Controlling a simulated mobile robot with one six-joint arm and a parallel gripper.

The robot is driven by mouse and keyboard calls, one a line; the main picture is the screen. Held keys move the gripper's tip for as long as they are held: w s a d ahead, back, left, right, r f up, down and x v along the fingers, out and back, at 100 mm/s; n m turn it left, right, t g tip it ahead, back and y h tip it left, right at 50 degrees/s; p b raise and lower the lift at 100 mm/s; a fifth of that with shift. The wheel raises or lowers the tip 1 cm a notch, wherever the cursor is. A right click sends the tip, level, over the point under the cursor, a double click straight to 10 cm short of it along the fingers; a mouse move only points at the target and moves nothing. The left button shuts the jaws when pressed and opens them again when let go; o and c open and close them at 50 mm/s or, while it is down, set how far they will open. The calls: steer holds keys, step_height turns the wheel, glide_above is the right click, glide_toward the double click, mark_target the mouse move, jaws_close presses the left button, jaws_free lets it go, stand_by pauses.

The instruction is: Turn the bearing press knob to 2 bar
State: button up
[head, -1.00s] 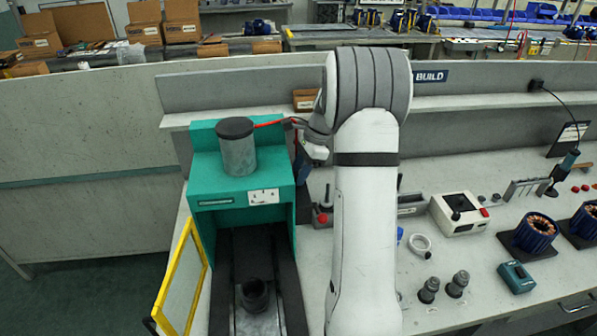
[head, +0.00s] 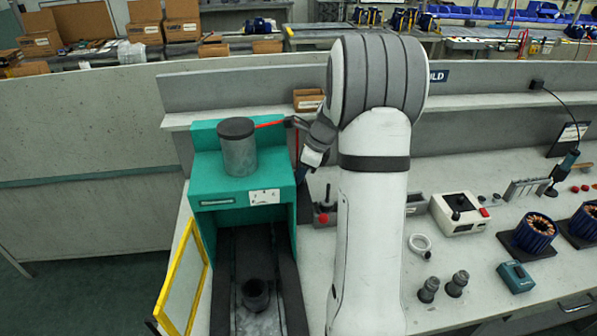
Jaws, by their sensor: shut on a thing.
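The teal bearing press (head: 219,168) stands at the left of the bench, with a grey cylinder (head: 239,155) on top. A small white plate (head: 264,196) with dark marks, too small to read, is on its front. My gripper (head: 301,176) is at the press's right side, low beside the teal housing, mostly hidden by my wrist and the press. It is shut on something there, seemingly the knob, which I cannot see. The knob's setting cannot be read.
A yellow-framed guard (head: 181,278) stands open at the press's left front. A dark ring part (head: 255,294) sits in the press bay. Right of my arm are a white control box (head: 460,213), a white ring (head: 420,244), a teal box (head: 516,277) and copper-wound stators (head: 535,233).

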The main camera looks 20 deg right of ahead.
steer(key=shift+d+r, duration=0.1)
stand_by(0.3)
steer(key=o, duration=0.7)
steer(key=b+v, duration=0.1)
steer(key=v, duration=0.6)
steer(key=shift+r, duration=0.3)
steer(key=shift+s+d, duration=0.15)
